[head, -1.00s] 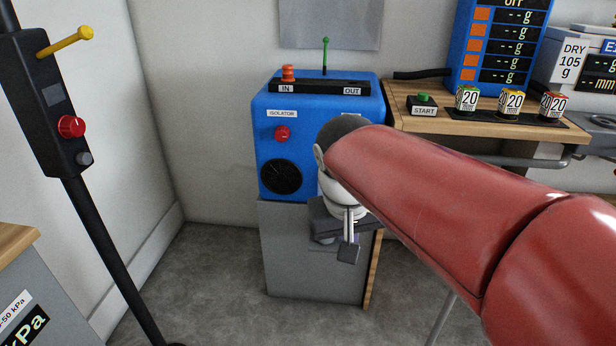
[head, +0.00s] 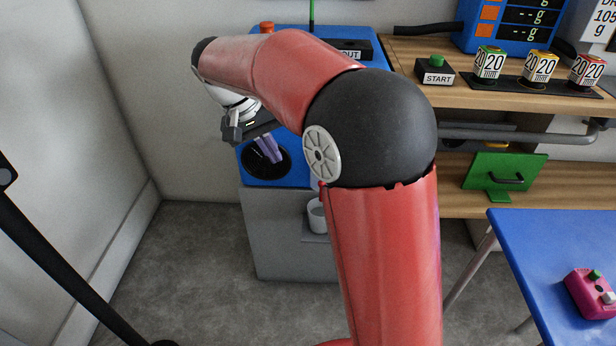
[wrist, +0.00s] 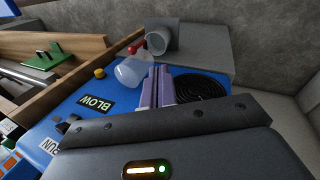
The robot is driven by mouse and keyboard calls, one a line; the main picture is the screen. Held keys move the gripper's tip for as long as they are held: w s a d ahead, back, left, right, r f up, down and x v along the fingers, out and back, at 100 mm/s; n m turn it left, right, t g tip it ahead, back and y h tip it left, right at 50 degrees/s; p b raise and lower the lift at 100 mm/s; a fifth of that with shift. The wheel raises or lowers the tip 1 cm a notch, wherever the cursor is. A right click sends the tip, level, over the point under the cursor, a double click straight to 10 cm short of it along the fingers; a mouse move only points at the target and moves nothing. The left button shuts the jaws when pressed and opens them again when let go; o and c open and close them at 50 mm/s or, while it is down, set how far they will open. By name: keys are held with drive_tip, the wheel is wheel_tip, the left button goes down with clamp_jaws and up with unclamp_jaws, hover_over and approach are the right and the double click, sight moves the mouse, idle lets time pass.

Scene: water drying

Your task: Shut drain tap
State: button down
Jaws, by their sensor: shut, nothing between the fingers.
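The drain tap appears to be the small red handle (wrist: 137,47) at the end of a clear bowl (wrist: 133,68) on the blue dryer (wrist: 60,130). It points toward a grey cup (wrist: 162,38). My gripper (wrist: 153,72) has its purple fingers together and empty, just beside the clear bowl; I cannot tell whether they touch it. In the head view my gripper (head: 270,158) is in front of the dryer's black round grille (head: 255,168). My arm hides the bowl and most of the dryer front there. The white cup (head: 317,216) shows below, partly behind my arm.
A wooden bench (head: 400,50) with a START button box (head: 434,70) and several canisters stands right of the dryer. A blue table (head: 530,235) with a pink box (head: 592,292) is at right. A black pole (head: 60,240) stands at left. Floor between is clear.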

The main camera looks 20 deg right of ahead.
drive_tip(key=d+f, duration=0.7)
drive_tip(key=f, duration=0.2)
drive_tip(key=shift+s+d+f+b, duration=0.15)
drive_tip(key=shift+s+d+b, duration=0.25)
drive_tip(key=shift+s+b, duration=0.05)
